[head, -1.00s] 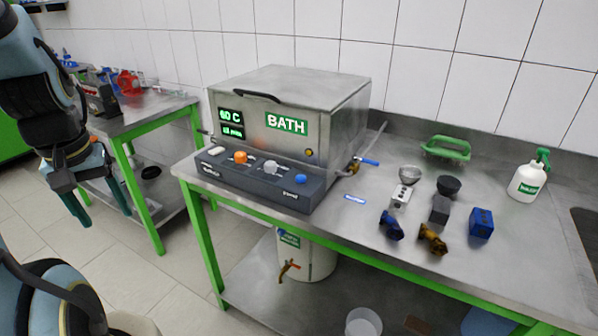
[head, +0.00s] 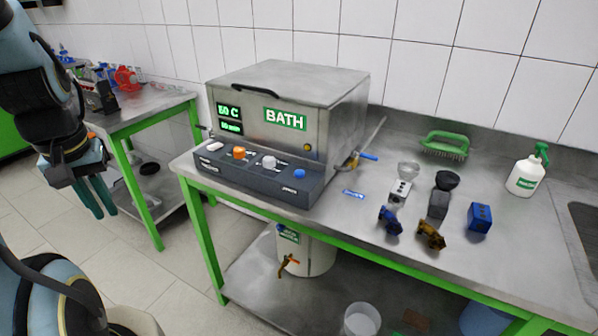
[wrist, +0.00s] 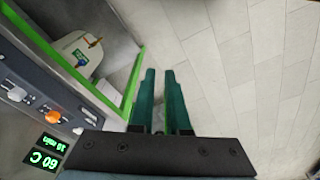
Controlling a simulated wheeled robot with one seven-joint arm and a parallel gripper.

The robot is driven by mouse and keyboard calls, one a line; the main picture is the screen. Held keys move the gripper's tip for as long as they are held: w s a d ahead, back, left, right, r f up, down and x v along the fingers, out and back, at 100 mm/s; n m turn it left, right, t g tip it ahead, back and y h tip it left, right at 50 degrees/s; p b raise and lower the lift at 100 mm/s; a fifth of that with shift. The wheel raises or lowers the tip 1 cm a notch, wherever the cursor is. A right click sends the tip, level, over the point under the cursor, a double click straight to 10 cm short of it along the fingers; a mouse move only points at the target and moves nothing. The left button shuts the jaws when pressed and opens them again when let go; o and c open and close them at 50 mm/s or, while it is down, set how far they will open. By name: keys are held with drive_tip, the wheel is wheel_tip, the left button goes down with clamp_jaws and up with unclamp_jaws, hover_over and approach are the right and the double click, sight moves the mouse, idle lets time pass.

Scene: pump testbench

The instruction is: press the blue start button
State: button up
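The blue button (head: 299,174) sits at the right end of the sloped dark control panel (head: 250,185) on the front of the steel bath in the head view. My gripper (head: 106,211) hangs to the left of the panel, well apart from it, over the floor between the two tables, fingers pointing down. In the wrist view my gripper (wrist: 160,72) shows two green fingers with a narrow gap between them and nothing held. The panel (wrist: 25,80) is at the left there, with its orange knob (wrist: 54,117); I cannot make out the blue button.
The bath (head: 290,90) stands on a green-framed steel table. A grey knob (head: 268,162) is beside the blue button. A blue-handled valve (head: 367,156) sticks out at the right.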

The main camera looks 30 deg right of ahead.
clamp_jaws()
idle(1.0)
